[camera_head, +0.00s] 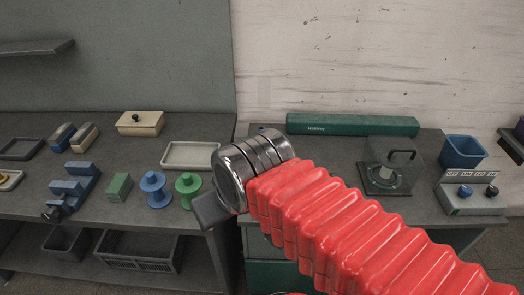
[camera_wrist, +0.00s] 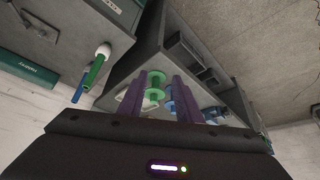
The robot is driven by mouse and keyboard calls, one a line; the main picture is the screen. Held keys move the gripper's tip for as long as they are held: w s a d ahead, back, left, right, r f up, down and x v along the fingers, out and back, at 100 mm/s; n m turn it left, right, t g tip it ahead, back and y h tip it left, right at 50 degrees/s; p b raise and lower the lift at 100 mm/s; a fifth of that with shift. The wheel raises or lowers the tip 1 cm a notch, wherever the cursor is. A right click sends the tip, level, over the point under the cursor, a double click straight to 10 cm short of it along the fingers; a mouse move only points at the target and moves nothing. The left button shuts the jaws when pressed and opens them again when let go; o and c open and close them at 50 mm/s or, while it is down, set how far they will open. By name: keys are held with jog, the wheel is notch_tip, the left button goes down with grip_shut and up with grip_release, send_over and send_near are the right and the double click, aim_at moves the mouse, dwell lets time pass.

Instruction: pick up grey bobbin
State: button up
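I cannot make out a grey bobbin in either view. A blue bobbin (camera_head: 157,190) and a green bobbin (camera_head: 187,188) stand side by side near the left bench's front edge. In the wrist view the green bobbin (camera_wrist: 154,90) and a blue bobbin (camera_wrist: 171,104) show between and beyond my fingers. My gripper (camera_wrist: 159,76) is open, its two purple fingers apart with nothing held. In the head view my red sleeved arm and metal wrist hide part of both benches, and the fingers are out of sight.
The left bench (camera_head: 100,215) also holds a pale tray (camera_head: 190,155), a green block (camera_head: 119,187), a cream box (camera_head: 140,123) and a blue stepped fixture (camera_head: 75,183). The right bench has a long green machine (camera_head: 352,124), a clear-covered unit (camera_head: 388,168), a blue bin (camera_head: 463,152) and a control box (camera_head: 468,192).

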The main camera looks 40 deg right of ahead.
jog(key=shift+o, duration=1)
jog(key=shift+w+r, duration=0.1)
jog(key=w+d+r+n+g, duration=0.1)
jog(key=w+d+r, duration=0.2)
jog(key=w+d, duration=0.35)
jog(key=w+d+r+n+g, duration=0.2)
jog(key=w+d+r, duration=0.2)
jog(key=w, duration=0.5)
jog(key=w+d+f+n, duration=0.1)
jog(key=w+d+f, duration=0.1)
jog(key=w+d, duration=0.2)
jog(key=w+d+f+n+g, duration=0.1)
jog(key=w+d+f, duration=0.1)
jog(key=d, duration=0.6)
jog(key=w+d+f+n+g, duration=0.1)
jog(key=w+d+f, duration=0.1)
jog(key=w+d, duration=0.3)
jog(key=shift+w+d, duration=0.3)
jog(key=shift+d, duration=0.25)
jog(key=shift+d+f+g, duration=0.15)
jog(key=shift+d+g, duration=0.05)
jog(key=shift+g, duration=0.1)
